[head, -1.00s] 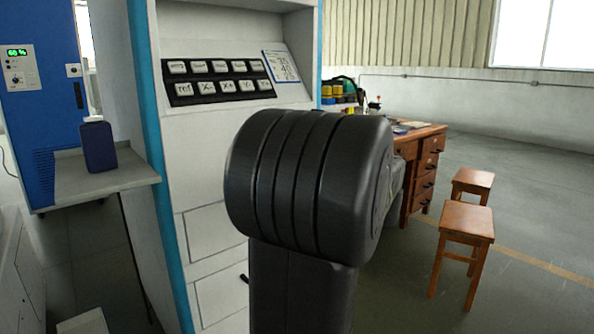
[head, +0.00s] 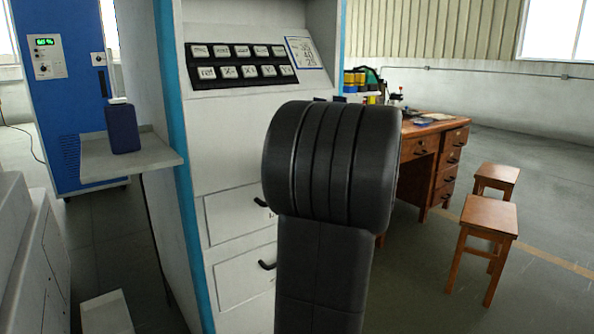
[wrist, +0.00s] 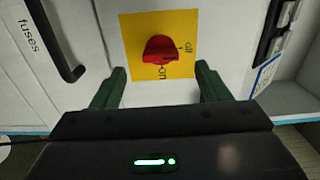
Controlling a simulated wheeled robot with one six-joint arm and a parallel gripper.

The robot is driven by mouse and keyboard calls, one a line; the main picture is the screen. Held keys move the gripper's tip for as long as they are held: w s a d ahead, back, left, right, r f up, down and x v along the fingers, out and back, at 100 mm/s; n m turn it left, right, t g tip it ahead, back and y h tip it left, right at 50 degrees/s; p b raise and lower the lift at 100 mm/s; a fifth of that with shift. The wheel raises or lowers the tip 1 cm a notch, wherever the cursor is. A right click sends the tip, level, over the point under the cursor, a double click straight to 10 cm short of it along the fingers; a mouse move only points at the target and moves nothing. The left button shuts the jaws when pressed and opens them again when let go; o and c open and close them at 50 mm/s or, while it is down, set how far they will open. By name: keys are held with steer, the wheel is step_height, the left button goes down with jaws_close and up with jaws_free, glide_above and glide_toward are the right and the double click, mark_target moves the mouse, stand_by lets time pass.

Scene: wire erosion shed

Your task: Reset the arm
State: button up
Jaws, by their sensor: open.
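In the wrist view my gripper (wrist: 160,70) is open and empty, its two green fingers spread apart. Between and beyond the fingertips is a red rotary knob (wrist: 160,48) on a yellow plate (wrist: 140,22) marked "on" and "off". The fingers look clear of the knob. I cannot tell for sure which mark the knob points to. In the head view my own black arm link stands in front of the white cabinet (head: 230,125), and the gripper and knob are not seen there.
A black button panel (head: 240,64) is on the cabinet. A dark blue bottle (head: 122,127) stands on a grey shelf (head: 150,160) at the left, by a blue unit (head: 65,110). A wooden desk (head: 430,150) and two stools (head: 488,218) are at the right, with open floor around them.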

steer(key=x, duration=0.5)
steer(key=shift+w+a, duration=0.2)
steer(key=shift+w, duration=0.05)
steer(key=p+v, duration=0.2)
steer(key=v, duration=1.1)
steer(key=w+a+m+p, duration=0.3)
steer(key=w+m+p, duration=0.2)
steer(key=m+p, duration=0.4)
steer(key=w+a+m+p, duration=0.4)
steer(key=m+p, duration=0.4)
steer(key=p, duration=1.1)
steer(key=shift+w+r+m, duration=0.4)
steer(key=shift+w, duration=0.45)
